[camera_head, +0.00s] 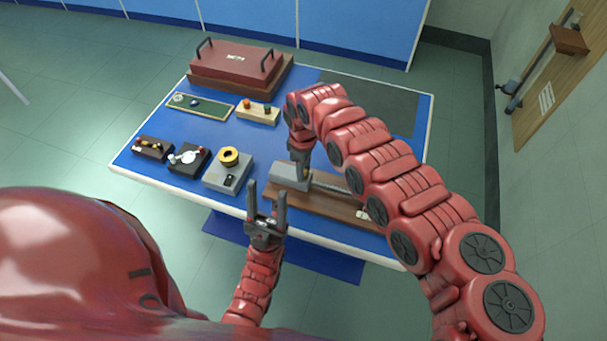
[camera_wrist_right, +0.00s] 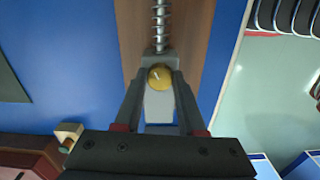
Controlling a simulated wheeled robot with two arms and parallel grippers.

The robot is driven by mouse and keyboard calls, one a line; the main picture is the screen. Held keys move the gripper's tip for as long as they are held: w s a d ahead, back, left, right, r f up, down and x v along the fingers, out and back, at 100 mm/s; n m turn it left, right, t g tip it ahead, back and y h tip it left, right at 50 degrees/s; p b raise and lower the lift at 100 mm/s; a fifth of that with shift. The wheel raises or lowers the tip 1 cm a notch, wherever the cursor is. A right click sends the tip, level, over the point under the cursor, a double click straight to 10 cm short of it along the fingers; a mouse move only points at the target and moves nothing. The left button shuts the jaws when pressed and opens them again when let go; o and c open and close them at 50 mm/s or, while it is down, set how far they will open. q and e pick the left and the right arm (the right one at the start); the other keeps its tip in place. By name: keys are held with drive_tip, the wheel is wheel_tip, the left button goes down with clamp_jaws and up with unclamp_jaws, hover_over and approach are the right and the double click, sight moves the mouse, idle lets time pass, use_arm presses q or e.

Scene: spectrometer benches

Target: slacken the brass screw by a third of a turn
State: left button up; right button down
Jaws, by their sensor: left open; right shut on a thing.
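The brass screw (camera_wrist_right: 159,76) shows in the right wrist view as a round gold head with a short pale mark. It sits on a grey block (camera_wrist_right: 159,106) at the end of a coiled spring (camera_wrist_right: 159,22). My right gripper (camera_wrist_right: 160,82) is shut on the screw, one finger on each side. In the head view my right gripper (camera_head: 299,173) points down at the grey block (camera_head: 288,177) on a brown wooden base (camera_head: 335,204); the screw is hidden there. My left gripper (camera_head: 267,190) is open and empty near the table's front edge.
The blue table (camera_head: 180,122) also holds a dark red lidded case (camera_head: 238,66), a green board (camera_head: 200,104), a wooden block with knobs (camera_head: 258,113), two dark boxes (camera_head: 152,148) and a grey box with a yellow ring (camera_head: 228,173). A dark mat (camera_head: 385,105) lies bare at back right.

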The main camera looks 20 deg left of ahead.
drive_tip(key=n+b, duration=0.2)
drive_tip(key=b, duration=0.1)
drive_tip(key=n+b, duration=0.6)
drive_tip(key=shift+f, duration=0.25)
drive_tip(key=n+b, duration=0.2)
drive_tip(key=n, duration=0.1)
drive_tip(key=shift+r, duration=0.1)
drive_tip(key=shift+r+n+b, duration=0.1)
drive_tip(key=shift+n+b, duration=0.5)
drive_tip(key=shift+n, duration=0.3)
drive_tip(key=c, duration=0.5)
unclamp_jaws()
drive_tip(key=shift+r, duration=0.1)
wheel_tip(320, 180, up, 17)
drive_tip(key=p, duration=0.3)
drive_tip(key=shift+r+p, duration=0.2)
drive_tip(key=shift+p, duration=0.1)
